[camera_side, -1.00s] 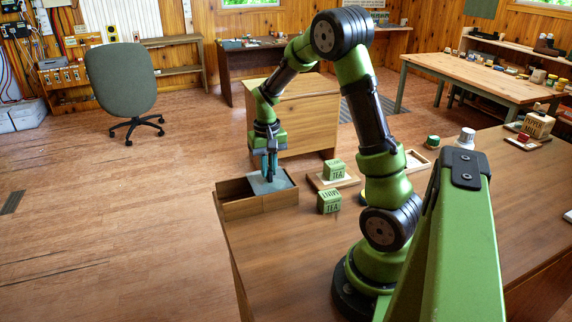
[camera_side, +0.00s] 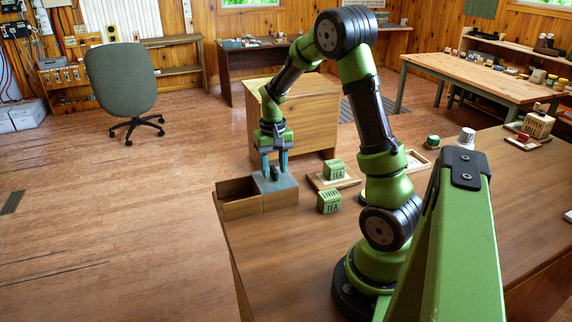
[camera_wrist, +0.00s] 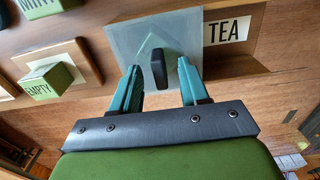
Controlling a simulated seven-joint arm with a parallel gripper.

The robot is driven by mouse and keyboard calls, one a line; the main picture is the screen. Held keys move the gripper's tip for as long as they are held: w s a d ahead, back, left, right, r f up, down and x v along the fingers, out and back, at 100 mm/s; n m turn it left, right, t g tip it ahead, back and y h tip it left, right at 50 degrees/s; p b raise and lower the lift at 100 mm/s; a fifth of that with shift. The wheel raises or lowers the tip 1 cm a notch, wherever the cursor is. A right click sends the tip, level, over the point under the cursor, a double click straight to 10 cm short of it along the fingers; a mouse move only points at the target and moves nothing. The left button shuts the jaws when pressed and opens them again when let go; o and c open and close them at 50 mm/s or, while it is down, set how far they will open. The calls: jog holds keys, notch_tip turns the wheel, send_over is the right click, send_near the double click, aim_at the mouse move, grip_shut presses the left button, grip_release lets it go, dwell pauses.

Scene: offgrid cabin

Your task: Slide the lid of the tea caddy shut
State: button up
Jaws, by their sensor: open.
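The tea caddy (camera_side: 242,208) is a long wooden box at the table's far left corner. Its left compartment is uncovered in the side view. A flat grey lid (camera_side: 287,182) covers its right part; the lid also shows in the wrist view (camera_wrist: 126,38). A dark upright knob (camera_wrist: 158,68) stands on the lid. My gripper (camera_side: 275,166) is open above the lid, pointing down. In the wrist view its teal fingers (camera_wrist: 158,84) are on either side of the knob, with gaps visible. A white TEA label (camera_wrist: 227,30) shows beside the lid.
A green box (camera_side: 329,202) stands on the table right of the caddy. Another green box (camera_side: 334,170) sits on a wooden tray (camera_side: 350,182) behind it. The table's left edge lies close to the caddy.

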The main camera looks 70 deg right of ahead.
jog(key=shift+r, duration=0.15)
jog(key=shift+r, duration=2.35)
jog(key=s+a+r+n+t, duration=0.1)
jog(key=s+a+r+t, duration=0.1)
jog(key=a, duration=0.6)
jog(key=s+a+r+n+t+y, duration=0.1)
jog(key=s+a+r, duration=0.3)
jog(key=a, duration=0.4)
jog(key=s+a+r+n+t+y, duration=0.1)
jog(key=s+a+r+n+t, duration=0.2)
jog(key=a, duration=0.5)
notch_tip(320, 180, up, 2)
jog(key=shift+a+r+t, duration=0.1)
jog(key=shift+a+t, duration=0.15)
jog(key=shift+t, duration=0.35)
